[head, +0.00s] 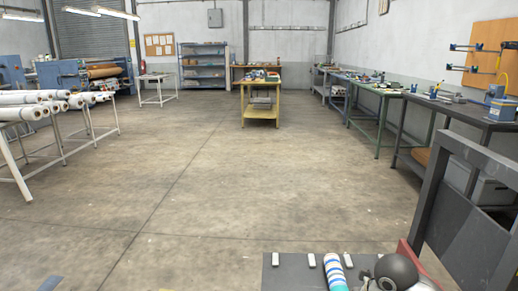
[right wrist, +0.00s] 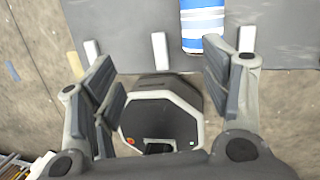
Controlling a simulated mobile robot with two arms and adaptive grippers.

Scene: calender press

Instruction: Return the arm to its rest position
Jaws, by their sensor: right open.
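My right gripper (right wrist: 160,62) is open and empty in the right wrist view, its two dark-padded fingers spread wide apart. A grey flat surface (right wrist: 125,25) with short white pegs lies beyond the fingertips. A blue-and-white striped cylinder (right wrist: 203,22) rests on it, near the right finger and apart from it as far as I can tell. In the head view the striped cylinder (head: 335,272) shows at the bottom edge, beside a dark rounded part of my arm. My left gripper is not in view.
A dark grey metal frame (head: 470,220) stands close at the right. White rolls (head: 45,103) lie on a rack at the left. A yellow table (head: 262,110) stands farther back, and workbenches (head: 460,108) line the right wall. The concrete floor ahead is clear.

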